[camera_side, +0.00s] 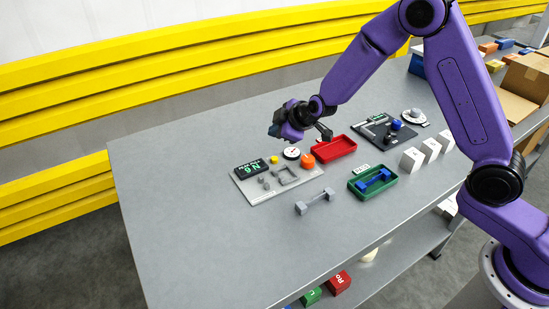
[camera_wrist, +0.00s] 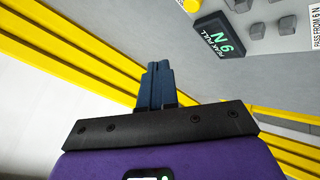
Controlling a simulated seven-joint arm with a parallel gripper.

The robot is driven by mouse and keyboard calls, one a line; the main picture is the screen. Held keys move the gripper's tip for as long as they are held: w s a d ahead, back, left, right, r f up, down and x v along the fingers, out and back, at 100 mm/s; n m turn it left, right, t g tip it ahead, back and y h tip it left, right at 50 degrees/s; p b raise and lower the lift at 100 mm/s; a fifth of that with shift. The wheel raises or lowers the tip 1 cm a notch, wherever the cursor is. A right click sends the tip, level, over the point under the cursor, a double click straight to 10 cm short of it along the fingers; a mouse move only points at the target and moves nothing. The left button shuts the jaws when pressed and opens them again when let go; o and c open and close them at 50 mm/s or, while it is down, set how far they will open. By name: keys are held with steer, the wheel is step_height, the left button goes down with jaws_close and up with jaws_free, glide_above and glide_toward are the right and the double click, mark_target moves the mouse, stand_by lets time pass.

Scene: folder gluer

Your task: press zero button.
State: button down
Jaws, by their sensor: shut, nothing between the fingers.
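A light grey test panel (camera_side: 262,190) lies on the table with a dark display (camera_side: 252,169) that reads 6 N. A small yellow button (camera_side: 274,159) sits beside the display, and a larger orange knob (camera_side: 308,160) sits farther right. No zero label is readable. In the wrist view, the display (camera_wrist: 213,38) reads PEAK PULL and part of a yellow round piece (camera_wrist: 192,5) shows at the top edge. My gripper (camera_side: 274,130) is above and behind the panel, apart from it. Its dark blue fingers (camera_wrist: 159,72) are together and empty.
A round dial (camera_side: 291,153), a red tray (camera_side: 334,149), a green tray (camera_side: 360,187) with a blue part and a grey dumbbell-shaped piece (camera_side: 315,201) are near the panel. White blocks (camera_side: 411,159) stand at the right. The table's left part is clear.

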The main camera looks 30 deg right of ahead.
mark_target(276, 160)
steer(key=shift+f, duration=3.05)
steer(key=shift+f, duration=0.15)
steer(key=shift+f, duration=0.3)
steer(key=shift+f, duration=0.45)
stand_by(0.3)
steer(key=shift+r, duration=0.9)
steer(key=shift+r, duration=2.5)
